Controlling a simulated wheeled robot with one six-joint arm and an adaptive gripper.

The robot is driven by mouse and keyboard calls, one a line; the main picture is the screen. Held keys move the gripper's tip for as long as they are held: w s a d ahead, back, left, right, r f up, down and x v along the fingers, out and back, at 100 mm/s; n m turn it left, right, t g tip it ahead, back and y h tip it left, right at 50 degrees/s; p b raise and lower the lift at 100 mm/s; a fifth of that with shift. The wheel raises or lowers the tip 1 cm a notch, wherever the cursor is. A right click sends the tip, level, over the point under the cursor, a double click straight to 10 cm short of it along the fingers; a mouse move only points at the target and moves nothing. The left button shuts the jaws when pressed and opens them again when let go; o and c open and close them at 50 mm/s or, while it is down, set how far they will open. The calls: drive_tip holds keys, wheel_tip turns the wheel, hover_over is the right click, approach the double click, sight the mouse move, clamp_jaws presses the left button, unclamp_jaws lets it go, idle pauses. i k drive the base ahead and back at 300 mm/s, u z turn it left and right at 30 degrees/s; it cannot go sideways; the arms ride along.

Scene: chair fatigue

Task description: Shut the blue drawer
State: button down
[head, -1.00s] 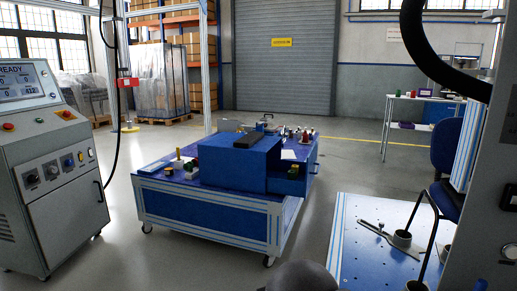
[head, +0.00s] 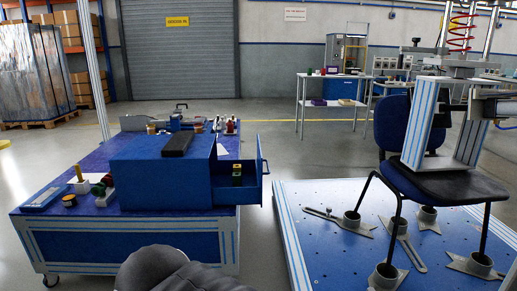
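The blue drawer (head: 239,188) sticks out of the right side of a blue cabinet (head: 150,185), pulled open. Its front panel (head: 263,170), with a handle on the outer side, faces right. Small items, one yellowish on top and one dark green, show inside the drawer. The cabinet stands on a blue wheeled cart (head: 130,243), and a dark flat block (head: 180,144) lies on its top. A dark rounded part of my own arm shows at the bottom edge. My gripper is not seen.
A blue perforated platform (head: 320,250) with a chair (head: 440,185) clamped on it stands to the right. A strip of grey floor (head: 258,235) lies between cart and platform. Small parts and a white sheet lie on the cart. Side tables (head: 330,105) stand behind.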

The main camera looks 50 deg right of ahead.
sight(223, 192)
drive_tip(key=z, duration=0.35)
drive_tip(key=i, duration=0.8)
drive_tip(key=z, duration=1.4)
drive_tip(key=i, duration=0.6)
drive_tip(key=z, duration=0.5)
